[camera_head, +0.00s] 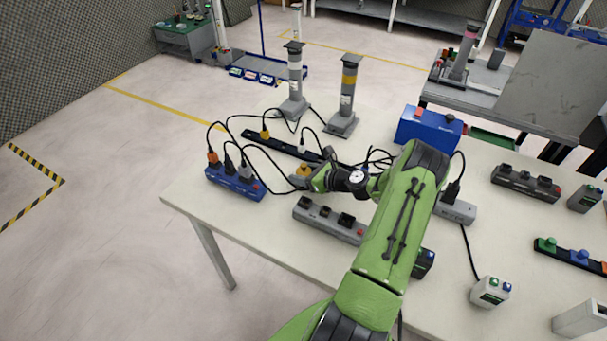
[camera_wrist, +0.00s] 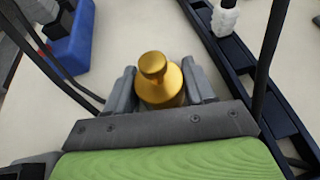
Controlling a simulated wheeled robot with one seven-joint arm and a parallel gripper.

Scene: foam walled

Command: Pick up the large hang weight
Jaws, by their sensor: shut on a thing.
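The hang weight is a brass-gold piece with a round knob on top. In the wrist view the hang weight (camera_wrist: 158,85) stands between the two grey fingers of my gripper (camera_wrist: 160,90), which is shut on it. In the head view the gold weight (camera_head: 304,169) shows as a small yellow shape at the end of my gripper (camera_head: 302,180), above the white table. Its lower part is hidden by the gripper. I cannot tell whether it touches the table.
A blue power strip (camera_head: 235,181) with black cables is left of my gripper; a long black strip (camera_head: 285,146) lies behind. A grey power strip (camera_head: 328,219) lies in front. Two grey posts, one white-banded (camera_head: 295,80) and one yellow-banded (camera_head: 347,95), stand at the back. Cables loop close to my gripper.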

